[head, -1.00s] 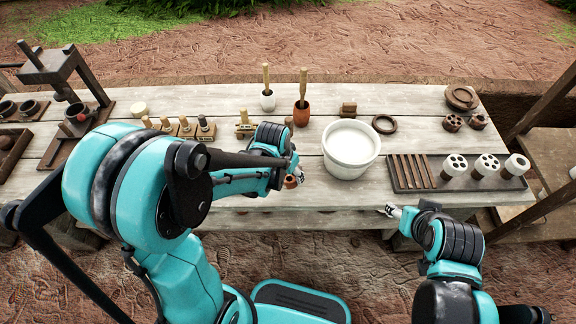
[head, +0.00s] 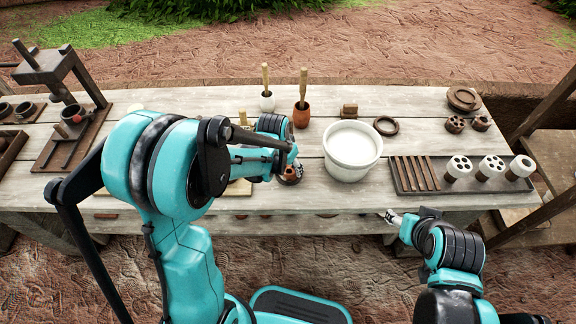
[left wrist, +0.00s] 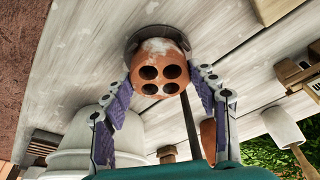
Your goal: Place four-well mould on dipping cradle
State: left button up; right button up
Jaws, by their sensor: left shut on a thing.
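The four-well mould is an orange-brown round block with several dark holes and a whitish patch. In the left wrist view the mould (left wrist: 158,72) sits between the fingertips of my left gripper (left wrist: 160,88), which is shut on it. In the head view the mould (head: 291,173) is small and partly hidden by my left gripper (head: 294,171), near the table's front edge. A dark round rim, apparently the dipping cradle (left wrist: 135,38), shows behind the mould in the left wrist view; whether they touch is unclear. My right gripper (head: 392,216) is off the front edge; its jaws are too small to judge.
A white bucket (head: 352,170) of pale liquid stands just right of the mould. A dark tray (head: 402,189) with rods and white holed cylinders lies farther right. A dark ring (head: 376,125) and a brown pot with a stick (head: 301,117) stand behind. A wooden press (head: 45,66) is far left.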

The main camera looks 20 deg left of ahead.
aim_at(283, 174)
pick_arm(q)
jog(key=o, duration=1.3)
jog(key=shift+f, duration=0.1)
jog(key=shift+s+r+p, duration=0.1)
jog(key=shift+r+p, duration=0.3)
jog(key=shift+r, duration=0.15)
jog(key=d+p+v, duration=0.1)
jog(key=p+v, duration=0.3)
jog(key=v, duration=0.6)
jog(key=s+a+r+n+t, duration=0.1)
jog(key=s+r, duration=0.1)
jog(key=s, duration=0.2)
jog(key=s+r+n+t, duration=0.1)
jog(key=s+r, duration=0.2)
jog(key=s, duration=0.2)
jog(key=s+a+r+n+t+y, duration=0.1)
jog(key=s+r+t, duration=0.1)
jog(key=s, duration=0.3)
jog(key=shift+a+r, duration=0.3)
jog(key=shift+r, duration=0.4)
